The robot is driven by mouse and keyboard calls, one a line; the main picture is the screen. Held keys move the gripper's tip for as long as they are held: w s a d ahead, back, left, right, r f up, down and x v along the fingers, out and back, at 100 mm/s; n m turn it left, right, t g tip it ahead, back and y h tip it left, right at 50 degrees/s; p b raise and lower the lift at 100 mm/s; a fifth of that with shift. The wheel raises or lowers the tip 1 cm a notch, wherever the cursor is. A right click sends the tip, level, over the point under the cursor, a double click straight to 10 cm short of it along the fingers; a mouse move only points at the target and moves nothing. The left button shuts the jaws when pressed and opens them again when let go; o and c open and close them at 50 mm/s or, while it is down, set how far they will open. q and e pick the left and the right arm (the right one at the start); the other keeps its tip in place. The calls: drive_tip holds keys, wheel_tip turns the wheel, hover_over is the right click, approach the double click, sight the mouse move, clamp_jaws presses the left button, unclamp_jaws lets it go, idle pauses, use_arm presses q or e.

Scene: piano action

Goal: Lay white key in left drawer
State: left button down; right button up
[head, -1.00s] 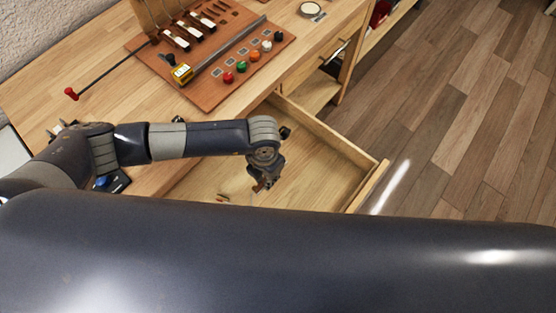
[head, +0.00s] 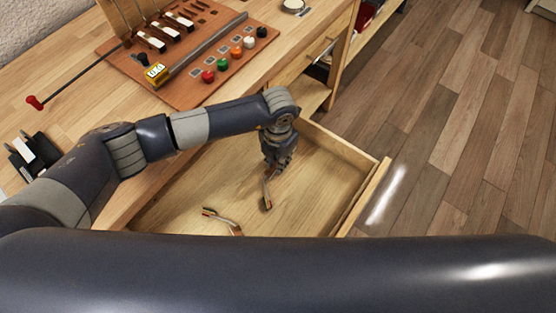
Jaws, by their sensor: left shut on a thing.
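My left gripper (head: 272,168) points down over the open wooden drawer (head: 343,150). It is shut on a slender, light piece (head: 267,190) with a dark lower end, which hangs steeply inside the drawer outline. The gripper hides its upper part, so I cannot tell for sure that it is the white key. I cannot tell whether its lower end touches the drawer floor. A similar slender piece with red and green marks (head: 222,220) lies on the drawer floor to the left. My right gripper is out of view.
A brown mat (head: 205,97) on the bench holds several coloured knobs, a metal bar and a yellow block (head: 156,75). A red-tipped rod (head: 34,103) and a dark holder with a white piece (head: 30,152) are at left. The drawer's right part is clear.

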use_arm(q)
drive_tip(key=shift+f, duration=0.1)
drive_tip(key=c, duration=1.5)
unclamp_jaws()
wheel_tip(320, 180, up, 12)
drive_tip(key=shift+r+b, duration=0.25)
drive_tip(key=shift+b, duration=0.25)
